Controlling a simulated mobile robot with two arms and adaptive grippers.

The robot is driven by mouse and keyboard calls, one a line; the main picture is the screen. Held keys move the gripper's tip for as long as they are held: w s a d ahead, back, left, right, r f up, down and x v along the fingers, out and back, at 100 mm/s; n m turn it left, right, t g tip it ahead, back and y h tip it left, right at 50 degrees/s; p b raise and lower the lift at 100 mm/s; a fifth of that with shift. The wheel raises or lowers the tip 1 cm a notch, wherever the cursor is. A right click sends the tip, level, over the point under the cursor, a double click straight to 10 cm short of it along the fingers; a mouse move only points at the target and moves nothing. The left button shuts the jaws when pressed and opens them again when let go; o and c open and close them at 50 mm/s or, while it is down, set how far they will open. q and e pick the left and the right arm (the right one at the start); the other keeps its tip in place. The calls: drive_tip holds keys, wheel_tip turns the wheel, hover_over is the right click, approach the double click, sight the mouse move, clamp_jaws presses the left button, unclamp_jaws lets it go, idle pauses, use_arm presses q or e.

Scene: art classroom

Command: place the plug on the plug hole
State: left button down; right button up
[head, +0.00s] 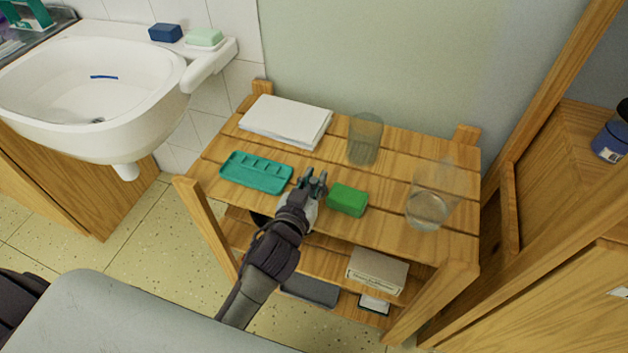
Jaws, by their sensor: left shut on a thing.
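My left gripper (316,181) reaches over the front of the wooden rack, between the teal tray and the green block. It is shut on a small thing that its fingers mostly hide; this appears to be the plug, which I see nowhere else. A pale object shows partly under the gripper, too covered to name. The white sink (150,85) is at the upper left, well away from the gripper. Its plug hole (97,120) shows as a small dark spot low in the basin. My right gripper is not in view.
On the slatted rack (400,165) are a teal tray (256,173), green block (347,200), white paper stack (286,121) and two clear glasses (365,139) (428,208). Blue (165,32) and pale green (204,37) blocks sit on the sink's rim. A blue strip (104,77) lies in the basin.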

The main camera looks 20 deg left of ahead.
use_arm(q)
drive_tip(key=c, duration=1.3)
unclamp_jaws()
